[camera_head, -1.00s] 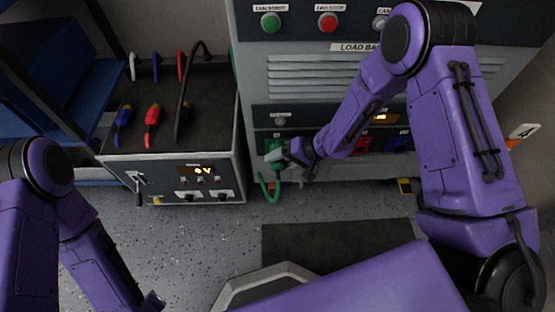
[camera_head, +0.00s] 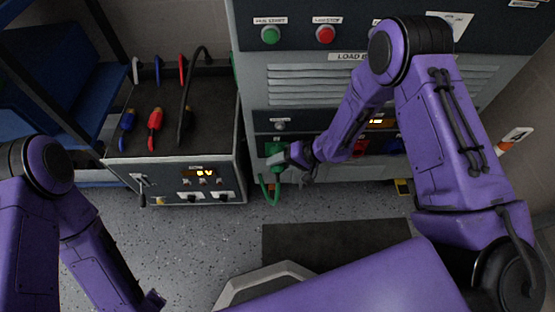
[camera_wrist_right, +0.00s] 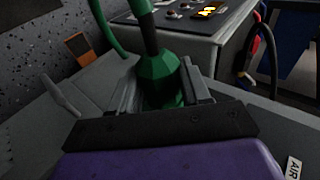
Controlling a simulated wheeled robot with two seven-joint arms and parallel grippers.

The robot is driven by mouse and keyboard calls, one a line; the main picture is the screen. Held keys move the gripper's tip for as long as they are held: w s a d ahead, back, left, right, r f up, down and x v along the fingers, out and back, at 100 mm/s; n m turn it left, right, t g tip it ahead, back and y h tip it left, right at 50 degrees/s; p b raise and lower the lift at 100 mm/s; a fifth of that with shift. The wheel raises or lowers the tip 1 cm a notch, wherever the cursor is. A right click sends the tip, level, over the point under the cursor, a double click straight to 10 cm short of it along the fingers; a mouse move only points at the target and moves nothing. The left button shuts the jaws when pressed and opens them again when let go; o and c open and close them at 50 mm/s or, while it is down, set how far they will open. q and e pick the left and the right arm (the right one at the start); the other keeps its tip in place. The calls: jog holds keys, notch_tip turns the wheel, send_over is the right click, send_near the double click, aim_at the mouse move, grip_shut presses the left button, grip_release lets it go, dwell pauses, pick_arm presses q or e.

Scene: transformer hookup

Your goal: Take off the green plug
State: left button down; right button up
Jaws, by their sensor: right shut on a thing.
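The green plug (camera_wrist_right: 160,80) sits between the two fingers of my right gripper (camera_wrist_right: 158,92) in the right wrist view. A dark collar and a green cable run from its end. In the head view, my right gripper (camera_head: 283,158) is at the green socket area (camera_head: 274,149) on the cabinet front, with the green cable (camera_head: 268,190) hanging below. Whether the plug is still seated in the socket is hidden by the gripper. My left arm (camera_head: 85,235) is at the lower left; its gripper fingers are not clearly visible.
A test unit (camera_head: 190,182) with switches and a lit display stands left of the cabinet, with red and blue clamps (camera_head: 155,118) on top. Red and blue sockets (camera_head: 395,145) are right of the green one. A dark mat (camera_head: 340,245) lies on the floor.

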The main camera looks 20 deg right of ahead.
jog(key=shift+a+r+g+h+p, duration=0.15)
jog(key=shift+g+h+p, duration=0.25)
jog(key=shift+h+p, duration=1.25)
jog(key=shift+a+r+g+h+p, duration=0.1)
jog(key=shift+g+h+p, duration=0.55)
jog(key=shift+p, duration=1.75)
jog(key=shift+w+t, duration=0.1)
jog(key=shift+t, duration=0.15)
jog(key=shift+d+f, duration=0.1)
jog(key=o, duration=1.1)
jog(key=shift+c, duration=1.6)
